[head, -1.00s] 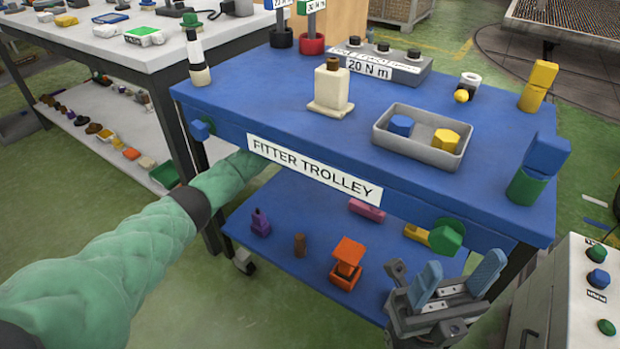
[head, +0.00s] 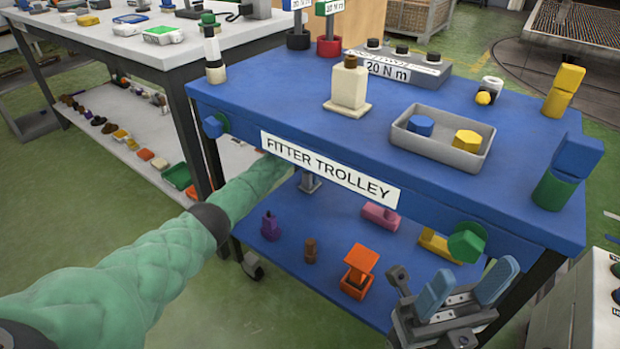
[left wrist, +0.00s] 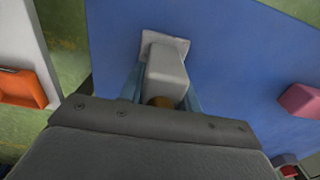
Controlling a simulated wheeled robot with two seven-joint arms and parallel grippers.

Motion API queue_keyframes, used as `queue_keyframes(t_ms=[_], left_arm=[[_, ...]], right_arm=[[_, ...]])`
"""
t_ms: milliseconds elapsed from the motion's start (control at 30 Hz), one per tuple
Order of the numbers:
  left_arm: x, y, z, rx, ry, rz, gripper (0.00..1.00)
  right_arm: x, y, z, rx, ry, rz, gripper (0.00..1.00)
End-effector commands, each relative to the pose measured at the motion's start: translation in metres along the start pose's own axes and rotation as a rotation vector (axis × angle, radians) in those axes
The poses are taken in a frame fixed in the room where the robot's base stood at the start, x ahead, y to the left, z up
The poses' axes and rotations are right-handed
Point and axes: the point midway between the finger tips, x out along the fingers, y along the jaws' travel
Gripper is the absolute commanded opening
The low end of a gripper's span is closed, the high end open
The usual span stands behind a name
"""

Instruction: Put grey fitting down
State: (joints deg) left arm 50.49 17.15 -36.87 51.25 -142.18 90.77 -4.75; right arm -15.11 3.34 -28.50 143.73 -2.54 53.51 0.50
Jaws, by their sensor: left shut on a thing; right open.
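The grey fitting (left wrist: 168,72) is a light block with a square flange and a brown end. In the left wrist view it sits between the blue fingers of my left gripper (left wrist: 165,95), which is shut on it, flange pointing away over the blue lower shelf (left wrist: 235,75). I cannot tell whether the flange touches the shelf. In the head view my left arm reaches under the trolley top, which hides the gripper; a small grey piece (head: 310,183), apparently the fitting, shows below the sign. My right gripper (head: 466,290) is open and empty in front of the trolley.
The lower shelf holds a purple piece (head: 270,226), a brown piece (head: 311,250), an orange piece (head: 358,270), a pink piece (head: 381,217) and a yellow piece (head: 437,244). The trolley top (head: 290,105) overhangs them. A cream fitting (head: 348,88) and grey tray (head: 440,148) stand on top.

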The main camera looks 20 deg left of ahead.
Motion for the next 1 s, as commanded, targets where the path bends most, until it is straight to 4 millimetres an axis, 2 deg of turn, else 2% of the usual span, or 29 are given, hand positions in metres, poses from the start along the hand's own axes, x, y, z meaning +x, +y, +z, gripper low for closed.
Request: queue_keyframes(t_ms=[300,333,400,433,767,867,1000], left_arm=[[0.002,0.001,0.000,0.000,-0.001,0.001,0.01],[0.001,0.001,0.000,0.000,-0.001,0.000,0.39],[0.001,0.001,0.000,0.000,-0.001,0.000,0.52],[0.001,0.001,0.000,0.000,-0.001,0.000,0.54],[-0.003,0.000,0.000,0.000,-0.001,0.000,0.54],[-0.012,0.001,0.001,0.001,-0.003,0.001,0.54],[-0.035,0.002,0.000,0.000,-0.003,0.003,0.54]], right_arm=[[-0.001,0.001,-0.001,-0.003,0.000,0.004,0.58],[-0.001,0.001,-0.001,-0.002,0.000,0.004,0.58],[-0.001,0.001,-0.001,-0.003,0.000,0.004,0.58],[-0.001,0.001,-0.001,-0.003,0.000,0.004,0.58],[0.002,0.001,-0.001,-0.005,0.001,0.002,0.58],[0.004,0.001,-0.001,-0.010,0.001,0.000,0.58],[0.009,0.003,-0.002,-0.024,0.001,-0.009,0.58]])
